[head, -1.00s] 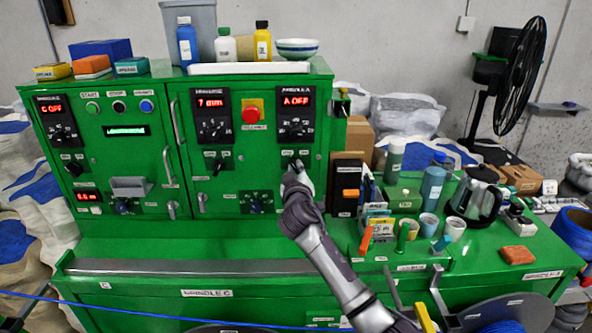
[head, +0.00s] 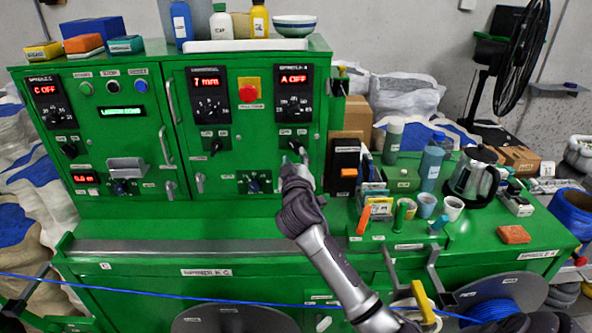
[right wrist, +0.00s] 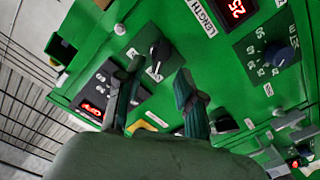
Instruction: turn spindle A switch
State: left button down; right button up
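The spindle A panel shows a red "A OFF" display (head: 293,79) above a dial. Below them is the small black spindle A switch (head: 294,144), partly covered by my gripper in the head view. My right gripper (head: 295,160) is just in front of and below it. In the right wrist view, the black switch knob (right wrist: 159,49) lies just beyond the tips of my right gripper (right wrist: 160,72). The two fingers are apart, with nothing between them. Contact with the switch cannot be made out. My left gripper is not in view.
A similar black switch (head: 214,146) sits left on the same cabinet, with a red emergency button (head: 248,93) above. Right of my arm, a black box (head: 344,165), cups (head: 426,204) and a kettle (head: 472,180) crowd the green bench. A blue cable (head: 150,294) crosses low in front.

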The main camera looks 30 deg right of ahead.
jog(key=v, duration=0.6)
jog(key=shift+r, duration=0.1)
